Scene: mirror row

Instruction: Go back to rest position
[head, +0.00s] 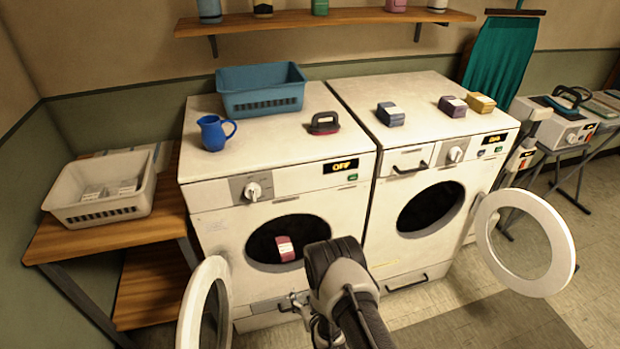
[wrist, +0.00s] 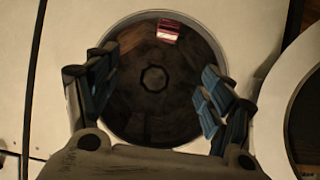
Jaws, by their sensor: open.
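My gripper (head: 305,308) is in front of the left washing machine (head: 305,190), low by its open drum. In the wrist view my gripper (wrist: 158,92) is open and empty, its blue-padded fingers wide apart on either side of the round drum opening (wrist: 150,110). A red-and-white box (head: 285,248) shows inside the dark drum; it also shows at the top of the opening in the wrist view (wrist: 168,32). My gripper is apart from the box. My arm hides part of the machine's front.
A blue basket (head: 262,103), blue jug (head: 212,133) and brush (head: 323,123) stand on the left machine. A white basket (head: 60,205) is on the wooden table.

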